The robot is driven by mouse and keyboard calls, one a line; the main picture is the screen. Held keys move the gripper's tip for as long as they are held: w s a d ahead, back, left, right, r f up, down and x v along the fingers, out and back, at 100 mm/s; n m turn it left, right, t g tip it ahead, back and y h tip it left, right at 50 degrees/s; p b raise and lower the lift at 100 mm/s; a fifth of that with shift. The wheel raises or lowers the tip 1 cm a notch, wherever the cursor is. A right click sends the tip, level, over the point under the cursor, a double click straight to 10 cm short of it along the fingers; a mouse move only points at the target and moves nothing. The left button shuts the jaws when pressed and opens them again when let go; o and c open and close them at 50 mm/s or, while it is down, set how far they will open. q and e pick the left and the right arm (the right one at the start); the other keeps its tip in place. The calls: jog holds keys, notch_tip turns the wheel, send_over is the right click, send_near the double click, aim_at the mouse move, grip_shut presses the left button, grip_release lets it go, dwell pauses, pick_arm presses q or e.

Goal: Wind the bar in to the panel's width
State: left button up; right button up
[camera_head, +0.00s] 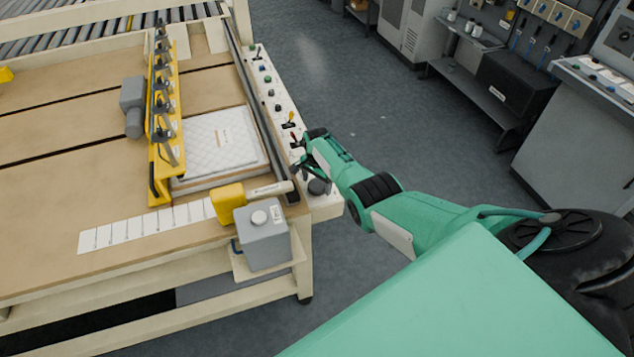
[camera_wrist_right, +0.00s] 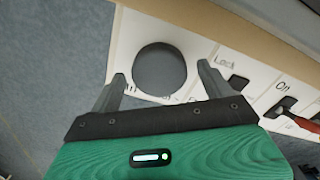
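The yellow bar (camera_head: 165,125), with a row of dark clamps, stands across the wooden table. The white quilted panel (camera_head: 215,140) lies flat just right of the bar, close beside it. A round black knob (camera_head: 319,187) sits at the near end of the white control strip; it shows large in the right wrist view (camera_wrist_right: 160,68). My right gripper (camera_head: 304,169) is over the strip by the knob. In the wrist view its open fingers (camera_wrist_right: 160,76) stand either side of the knob, with a gap on each side. My left gripper is out of view.
The control strip (camera_head: 262,75) carries several buttons and levers, including a red-handled lever (camera_wrist_right: 284,107) near my gripper. A white marked scale (camera_head: 145,224) runs along the table front. A grey box (camera_head: 264,236) with a yellow block (camera_head: 229,203) stands at the near corner.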

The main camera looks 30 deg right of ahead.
aim_at(317, 184)
jog(key=shift+r, duration=0.45)
notch_tip(317, 184, up, 13)
dwell(0.5)
jog(key=shift+f, duration=0.1)
dwell(0.7)
